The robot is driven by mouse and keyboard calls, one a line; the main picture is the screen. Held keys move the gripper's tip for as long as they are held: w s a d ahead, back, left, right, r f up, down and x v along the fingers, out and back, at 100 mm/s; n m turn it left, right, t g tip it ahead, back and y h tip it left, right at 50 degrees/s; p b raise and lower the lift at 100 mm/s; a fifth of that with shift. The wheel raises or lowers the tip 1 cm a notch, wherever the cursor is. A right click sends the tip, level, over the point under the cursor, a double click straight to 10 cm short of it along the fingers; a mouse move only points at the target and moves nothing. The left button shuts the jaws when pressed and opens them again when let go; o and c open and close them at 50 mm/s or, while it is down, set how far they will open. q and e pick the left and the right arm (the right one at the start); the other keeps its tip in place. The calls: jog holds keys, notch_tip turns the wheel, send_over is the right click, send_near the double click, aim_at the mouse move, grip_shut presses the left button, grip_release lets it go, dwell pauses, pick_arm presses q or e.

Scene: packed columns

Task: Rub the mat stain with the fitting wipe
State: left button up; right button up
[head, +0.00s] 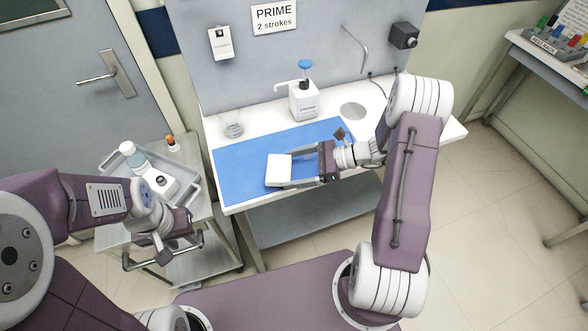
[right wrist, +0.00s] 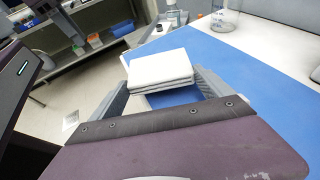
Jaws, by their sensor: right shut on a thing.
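A white folded wipe (head: 279,170) is held between the fingers of my right gripper (head: 291,170), over the left front part of the blue mat (head: 238,158). The right wrist view shows the wipe (right wrist: 160,68) as a layered white pad between the two grey fingers, with the mat (right wrist: 245,75) below and to the right. I cannot tell whether the wipe touches the mat. No stain shows clearly; the wipe and my arm cover part of the mat. My left gripper (head: 170,232) is low at the left, beside the cart; its fingers are unclear.
A pump bottle (head: 304,101) and a glass beaker (head: 232,124) stand behind the mat on the white bench. A metal cart at the left bears a tray (head: 190,190) with bottles and a white box. A small orange-capped bottle (head: 172,144) stands behind the tray.

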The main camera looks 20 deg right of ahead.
notch_tip(320, 180, up, 2)
jog(key=shift+w+p, duration=0.15)
jog(key=shift+p, duration=0.5)
jog(key=shift+r+p, duration=0.65)
jog(key=shift+r, duration=0.15)
jog(key=shift+r+p, duration=0.65)
jog(key=shift+r, duration=0.1)
